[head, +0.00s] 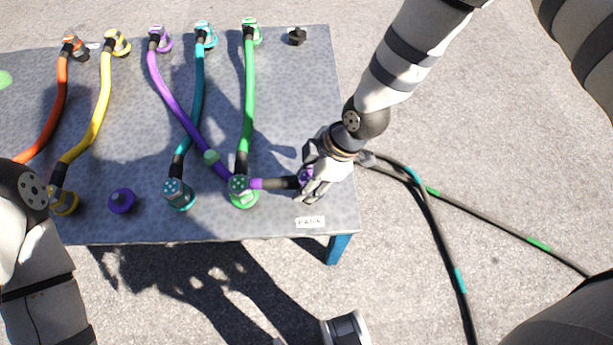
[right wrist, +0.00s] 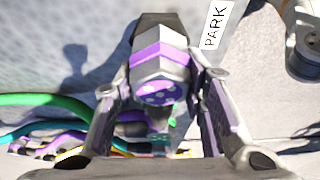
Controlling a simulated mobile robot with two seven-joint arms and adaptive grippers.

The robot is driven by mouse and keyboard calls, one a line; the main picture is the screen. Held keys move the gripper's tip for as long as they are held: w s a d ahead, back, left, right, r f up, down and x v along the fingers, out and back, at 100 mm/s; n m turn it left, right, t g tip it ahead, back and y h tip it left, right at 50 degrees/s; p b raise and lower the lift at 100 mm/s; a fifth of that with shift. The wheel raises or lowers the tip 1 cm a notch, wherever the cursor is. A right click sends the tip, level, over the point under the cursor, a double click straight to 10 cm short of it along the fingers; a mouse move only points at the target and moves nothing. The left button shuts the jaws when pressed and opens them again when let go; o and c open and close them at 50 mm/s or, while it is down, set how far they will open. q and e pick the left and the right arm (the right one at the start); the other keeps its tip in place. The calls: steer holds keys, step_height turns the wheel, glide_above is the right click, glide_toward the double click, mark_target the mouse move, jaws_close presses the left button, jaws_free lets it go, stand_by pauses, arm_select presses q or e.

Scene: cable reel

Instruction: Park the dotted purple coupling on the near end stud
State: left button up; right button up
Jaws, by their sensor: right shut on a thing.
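The dotted purple coupling (right wrist: 158,85) is between the fingers of my right gripper (head: 310,182), which is shut on it near the table's near right corner. The right wrist view shows white dots on its purple end face; in the head view my gripper mostly covers it. The purple cable (head: 175,95) runs from the far side, passes by the near green coupling (head: 242,190) and reaches my gripper. A PARK label (head: 310,222) lies just in front of the gripper; it also shows in the right wrist view (right wrist: 216,26). The near end stud is not visible. My left gripper is out of view.
Orange (head: 62,95), yellow (head: 97,115), teal (head: 198,100) and green (head: 249,90) cables lie across the table (head: 310,100). An empty purple socket (head: 122,201) is near the front edge. A black stud (head: 297,36) stands at the far right. Loose black cables (head: 440,235) lie on the ground.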

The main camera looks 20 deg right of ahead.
steer(key=shift+f, duration=0.2)
steer(key=o, duration=1.4)
steer(key=shift+c, duration=0.2)
steer(key=shift+r, duration=0.1)
steer(key=v, duration=1.2)
